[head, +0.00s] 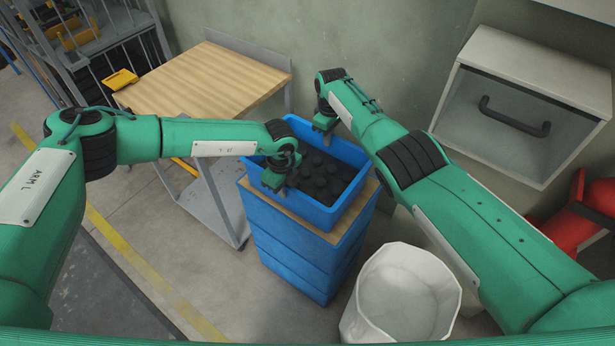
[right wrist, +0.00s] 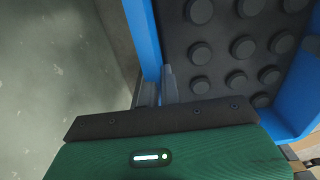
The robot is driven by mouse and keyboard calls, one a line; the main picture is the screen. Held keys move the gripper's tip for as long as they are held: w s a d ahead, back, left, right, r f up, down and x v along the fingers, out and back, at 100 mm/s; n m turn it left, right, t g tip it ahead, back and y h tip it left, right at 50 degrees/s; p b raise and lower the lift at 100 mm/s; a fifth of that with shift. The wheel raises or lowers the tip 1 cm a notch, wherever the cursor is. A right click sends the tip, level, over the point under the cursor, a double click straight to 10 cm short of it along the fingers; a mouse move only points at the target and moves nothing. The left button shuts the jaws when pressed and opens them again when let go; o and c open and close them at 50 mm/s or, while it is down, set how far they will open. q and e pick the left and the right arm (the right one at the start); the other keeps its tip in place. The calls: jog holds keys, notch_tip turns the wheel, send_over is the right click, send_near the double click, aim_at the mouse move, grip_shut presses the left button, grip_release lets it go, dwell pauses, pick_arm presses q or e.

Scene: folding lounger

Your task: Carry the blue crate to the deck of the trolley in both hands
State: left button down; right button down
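The blue crate (head: 341,218) holds several dark round-topped pieces (head: 325,176). It appears to rest on the wooden top of a blue stand. My left gripper (head: 276,180) is at the crate's near-left wall; its finger gap is too small to judge. My right gripper (head: 324,122) is at the opposite, far wall. In the right wrist view, the right fingers (right wrist: 160,88) sit close on both sides of the crate's blue wall (right wrist: 147,40) and look shut on it. The trolley has a pale wooden deck (head: 200,80), which is bare, to the left of the crate.
The blue stand (head: 295,245) is under the crate. A white bin (head: 405,300) stands close in front of it. A grey cabinet with a dark handle (head: 515,115) is on the right wall, with a red object (head: 580,220) below. A barred rack (head: 90,50) stands beyond the trolley.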

pick_arm(q)
jog(key=shift+r, duration=0.2)
pick_arm(e)
jog(key=shift+w+r, duration=0.1)
jog(key=shift+r, duration=0.05)
